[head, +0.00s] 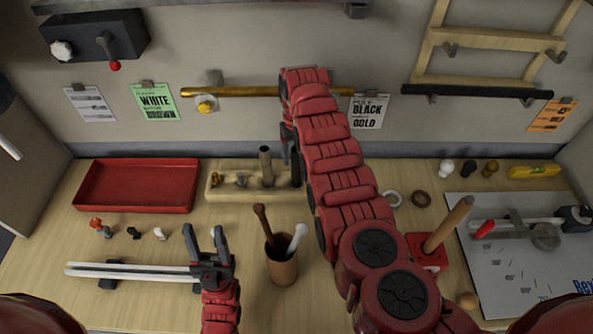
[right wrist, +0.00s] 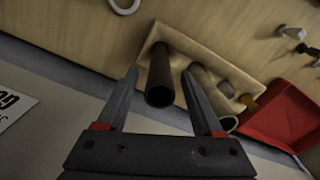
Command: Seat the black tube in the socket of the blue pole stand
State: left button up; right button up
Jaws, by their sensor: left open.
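The black tube (right wrist: 159,68) stands in a hole of the pale wooden block, its open end facing the camera in the right wrist view. My right gripper (right wrist: 160,72) is open, with one finger on each side of the tube and a gap showing on both sides. In the head view my right arm largely hides the tube and that end of the wooden block (head: 225,187). My left gripper (head: 207,240) is open and empty above the table, left of the brown cup. I cannot make out a blue pole stand in either view.
A grey-brown tube (head: 265,165) stands in the same block, beside the black one. A red tray (head: 137,187) lies to its left. A brown cup (head: 282,268) with two sticks stands in front. White rails (head: 130,271) lie at front left. A gold rod (head: 240,92) hangs on the wall.

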grip_shut()
dwell(1.2)
